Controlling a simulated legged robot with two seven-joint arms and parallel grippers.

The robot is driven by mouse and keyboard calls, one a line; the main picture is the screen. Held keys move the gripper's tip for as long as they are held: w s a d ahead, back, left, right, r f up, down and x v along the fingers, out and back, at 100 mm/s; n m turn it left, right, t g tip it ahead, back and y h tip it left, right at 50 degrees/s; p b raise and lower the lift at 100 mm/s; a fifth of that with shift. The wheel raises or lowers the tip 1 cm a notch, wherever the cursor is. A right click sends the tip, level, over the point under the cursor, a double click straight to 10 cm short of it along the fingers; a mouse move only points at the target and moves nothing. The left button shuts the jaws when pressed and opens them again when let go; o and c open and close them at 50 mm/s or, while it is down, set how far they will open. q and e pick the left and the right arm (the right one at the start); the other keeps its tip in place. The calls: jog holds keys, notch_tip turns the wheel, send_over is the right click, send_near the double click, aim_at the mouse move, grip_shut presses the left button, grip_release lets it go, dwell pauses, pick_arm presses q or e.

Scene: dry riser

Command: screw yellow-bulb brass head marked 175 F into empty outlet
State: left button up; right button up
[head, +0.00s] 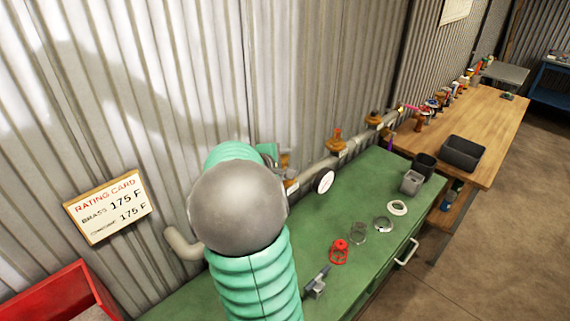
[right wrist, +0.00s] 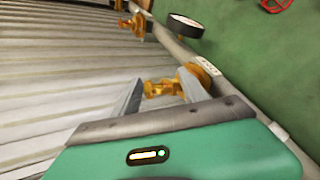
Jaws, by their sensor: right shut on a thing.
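My right gripper (right wrist: 160,88) is shut on a brass head (right wrist: 158,89) in the right wrist view, with one grey finger on each side. The brass head is right beside a round brass outlet (right wrist: 207,71) on the grey pipe; I cannot tell whether its thread is engaged. The bulb colour and any marking on the head are not readable. In the head view my right arm hides most of this gripper, and only part of it shows at the pipe. My left gripper is not in view.
The pipe (head: 350,149) runs along the corrugated wall, with a gauge (head: 325,181) and another brass head (head: 335,141). The green bench (head: 370,270) holds a red cage (head: 338,252), rings and cups. A wooden table (head: 490,120) stands beyond.

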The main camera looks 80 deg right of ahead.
jog(key=shift+f, duration=0.25)
jog(key=shift+r, duration=0.15)
grip_shut()
jog(key=shift+r+p, duration=0.45)
jog(key=shift+r, duration=0.3)
